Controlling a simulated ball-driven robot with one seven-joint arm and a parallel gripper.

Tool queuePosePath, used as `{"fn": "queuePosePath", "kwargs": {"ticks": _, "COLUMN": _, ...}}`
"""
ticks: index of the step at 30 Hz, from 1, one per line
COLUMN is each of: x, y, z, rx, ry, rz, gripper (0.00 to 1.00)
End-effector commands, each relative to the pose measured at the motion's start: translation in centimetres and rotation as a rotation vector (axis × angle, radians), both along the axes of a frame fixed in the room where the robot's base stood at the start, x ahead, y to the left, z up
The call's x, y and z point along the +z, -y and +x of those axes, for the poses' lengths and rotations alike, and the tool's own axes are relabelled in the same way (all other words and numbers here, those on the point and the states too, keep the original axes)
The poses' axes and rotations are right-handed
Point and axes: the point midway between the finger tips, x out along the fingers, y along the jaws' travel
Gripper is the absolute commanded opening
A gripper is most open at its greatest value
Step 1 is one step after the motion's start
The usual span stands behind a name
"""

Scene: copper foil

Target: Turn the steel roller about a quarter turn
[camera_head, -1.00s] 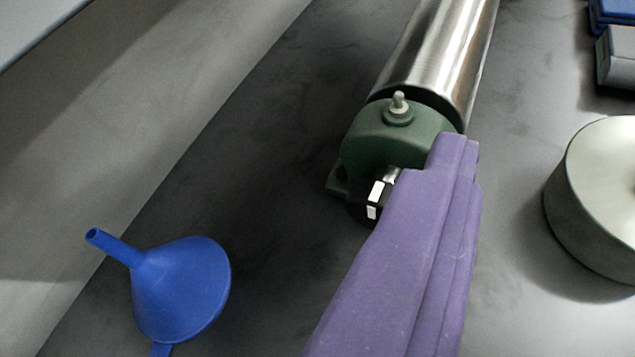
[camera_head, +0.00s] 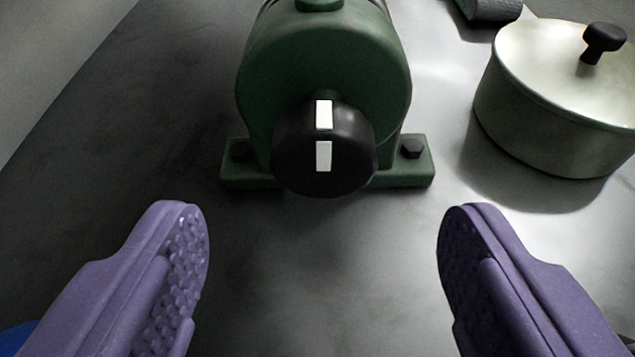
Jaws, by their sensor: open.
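The steel roller is almost wholly hidden behind its green bearing block (camera_head: 262,75); only a thin edge of metal shows at the top. A black knob (camera_head: 290,160) with a white line mark (camera_head: 323,156) faces me on the front of the block. The mark stands upright in the picture. My gripper (camera_head: 323,215) is open, with purple fingers spread wide to the left and right, below the knob and apart from it. Nothing is between the fingers.
A lidded metal pot (camera_head: 545,120) with a black lid knob stands at the right. A bolted green foot (camera_head: 410,172) holds the block to the grey surface. A bit of blue (camera_head: 15,340) shows at the lower left.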

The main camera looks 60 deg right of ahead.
Motion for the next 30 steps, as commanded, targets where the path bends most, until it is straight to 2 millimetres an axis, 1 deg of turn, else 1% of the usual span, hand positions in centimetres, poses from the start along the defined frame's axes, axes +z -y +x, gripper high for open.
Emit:
{"fn": "queuePosePath", "kwargs": {"ticks": 4, "x": -0.9, "y": 1.7, "z": 0.8, "rx": -0.004, "ry": 0.001, "rz": -0.001, "gripper": 0.74}}
{"fn": "queuePosePath", "kwargs": {"ticks": 9, "x": -2.1, "y": 4.3, "z": 2.1, "rx": -0.005, "ry": 0.001, "rz": -0.001, "gripper": 0.74}}
{"fn": "queuePosePath", "kwargs": {"ticks": 12, "x": -2.6, "y": 5.4, "z": 2.7, "rx": -0.003, "ry": 0.000, "rz": -0.002, "gripper": 0.74}}
{"fn": "queuePosePath", "kwargs": {"ticks": 17, "x": -2.9, "y": 6.2, "z": 3.1, "rx": -0.001, "ry": 0.000, "rz": -0.001, "gripper": 0.74}}
{"fn": "queuePosePath", "kwargs": {"ticks": 23, "x": -2.9, "y": 6.3, "z": 3.2, "rx": 0.000, "ry": 0.000, "rz": 0.000, "gripper": 0.74}}
{"fn": "queuePosePath", "kwargs": {"ticks": 24, "x": -2.9, "y": 6.3, "z": 3.2, "rx": 0.000, "ry": 0.000, "rz": 0.000, "gripper": 0.72}}
{"fn": "queuePosePath", "kwargs": {"ticks": 26, "x": -2.9, "y": 6.3, "z": 3.2, "rx": -0.001, "ry": 0.000, "rz": 0.000, "gripper": 0.58}}
{"fn": "queuePosePath", "kwargs": {"ticks": 27, "x": -2.9, "y": 6.2, "z": 3.2, "rx": -0.001, "ry": 0.000, "rz": 0.000, "gripper": 0.49}}
{"fn": "queuePosePath", "kwargs": {"ticks": 29, "x": -2.9, "y": 6.2, "z": 3.2, "rx": -0.001, "ry": 0.000, "rz": 0.000, "gripper": 0.35}}
{"fn": "queuePosePath", "kwargs": {"ticks": 30, "x": -2.9, "y": 6.2, "z": 3.1, "rx": 0.000, "ry": 0.001, "rz": 0.000, "gripper": 0.26}}
